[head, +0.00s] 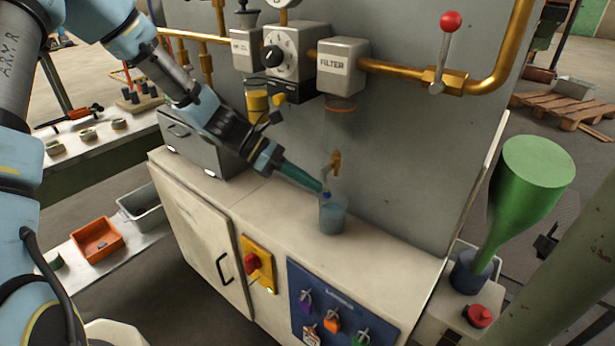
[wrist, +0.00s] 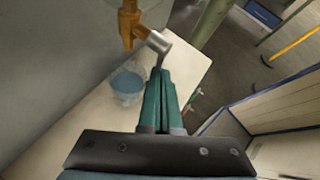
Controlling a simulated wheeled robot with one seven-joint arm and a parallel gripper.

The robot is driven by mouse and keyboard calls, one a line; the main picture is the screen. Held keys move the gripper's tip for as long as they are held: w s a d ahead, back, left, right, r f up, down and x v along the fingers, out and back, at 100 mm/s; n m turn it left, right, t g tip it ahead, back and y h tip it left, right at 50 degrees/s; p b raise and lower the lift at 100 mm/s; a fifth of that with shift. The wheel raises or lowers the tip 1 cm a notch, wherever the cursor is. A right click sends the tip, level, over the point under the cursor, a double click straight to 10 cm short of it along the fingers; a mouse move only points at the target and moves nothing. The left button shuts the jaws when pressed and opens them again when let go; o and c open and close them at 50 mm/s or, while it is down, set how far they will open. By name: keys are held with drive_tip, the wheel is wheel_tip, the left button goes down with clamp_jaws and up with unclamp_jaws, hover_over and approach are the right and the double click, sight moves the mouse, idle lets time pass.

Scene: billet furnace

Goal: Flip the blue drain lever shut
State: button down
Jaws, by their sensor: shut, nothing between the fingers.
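My gripper (head: 318,186) is shut and empty, its teal fingers reaching down and right to just above a clear cup (head: 333,218) of bluish liquid. A small blue patch (head: 327,194) shows right at the fingertips and may be the drain lever; its shape and position are too small to tell. A brass tap (head: 336,158) with a grey spout stands on the panel just above the fingertips. In the wrist view the closed fingers (wrist: 160,72) end close to the tap's grey end (wrist: 157,42); I cannot tell whether they touch. No blue lever is clear there. The cup (wrist: 128,86) is left of the fingers.
The filter box (head: 343,65), brass pipes and a red-knobbed lever (head: 450,22) are above on the panel. A grey metal box (head: 200,145) sits left on the cabinet top (head: 275,205). A green funnel (head: 530,185) stands right. The counter right of the cup is clear.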

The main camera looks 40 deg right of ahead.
drive_tip(key=shift+s+a+f+n+g+h+b, duration=0.55)
drive_tip(key=shift+s+f+n+g+h+b, duration=1.85)
drive_tip(key=shift+g+h, duration=1.7)
drive_tip(key=shift+n+g+y, duration=0.3)
drive_tip(key=b+v, duration=0.1)
drive_tip(key=v, duration=0.2)
drive_tip(key=w+r+v, duration=0.1)
drive_tip(key=v, duration=0.3)
drive_tip(key=r+b+v, duration=0.1)
drive_tip(key=v, duration=0.2)
drive_tip(key=shift+w+a+f+b, duration=0.1)
drive_tip(key=shift+w+a+b, duration=0.15)
drive_tip(key=shift+w, duration=0.2)
